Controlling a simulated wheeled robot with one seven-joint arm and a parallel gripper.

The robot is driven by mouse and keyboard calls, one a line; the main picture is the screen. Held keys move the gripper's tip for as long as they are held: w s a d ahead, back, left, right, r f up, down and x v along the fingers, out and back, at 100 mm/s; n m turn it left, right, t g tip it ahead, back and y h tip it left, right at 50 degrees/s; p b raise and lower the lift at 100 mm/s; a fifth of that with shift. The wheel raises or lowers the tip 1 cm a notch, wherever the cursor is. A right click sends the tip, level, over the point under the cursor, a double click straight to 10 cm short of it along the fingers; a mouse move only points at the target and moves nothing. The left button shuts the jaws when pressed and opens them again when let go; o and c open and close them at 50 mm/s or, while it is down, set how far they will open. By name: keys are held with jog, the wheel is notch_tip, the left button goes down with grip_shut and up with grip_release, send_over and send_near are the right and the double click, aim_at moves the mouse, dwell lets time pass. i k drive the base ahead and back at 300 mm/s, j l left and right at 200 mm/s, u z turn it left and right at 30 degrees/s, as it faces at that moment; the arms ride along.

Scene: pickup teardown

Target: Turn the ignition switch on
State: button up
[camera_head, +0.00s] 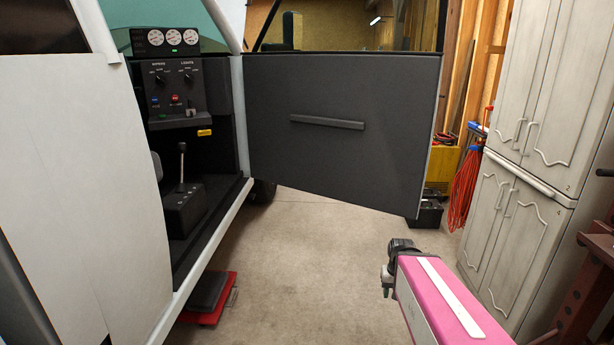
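The dark control panel (177,92) of the pickup's cab is seen through the open door at the upper left. It carries two black knobs (159,79) in its upper part, with small labels. Below them are a blue button (155,100), a red button (175,99) and a small switch or key-like part (191,111). The labels are too small to read surely, so I cannot tell which control is the ignition switch or its setting. My gripper (388,281) is at the lower right, outside the cab, far from the panel and touching nothing. Its fingers are mostly hidden.
The open door (340,125) with its handle bar (326,122) extends right of the cab opening. A lever (182,165) rises from a console below the panel. A red stand (210,298) lies under the sill. Cabinets (530,150) stand at right. The middle floor is clear.

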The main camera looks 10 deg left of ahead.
aim_at(190, 112)
jog(key=i+u, duration=0.35)
jog(key=i+l+u, duration=0.1)
jog(key=u, duration=0.3)
jog(key=i+l+u, duration=0.15)
jog(key=u, duration=0.2)
jog(key=i+u, duration=0.1)
jog(key=u, duration=0.4)
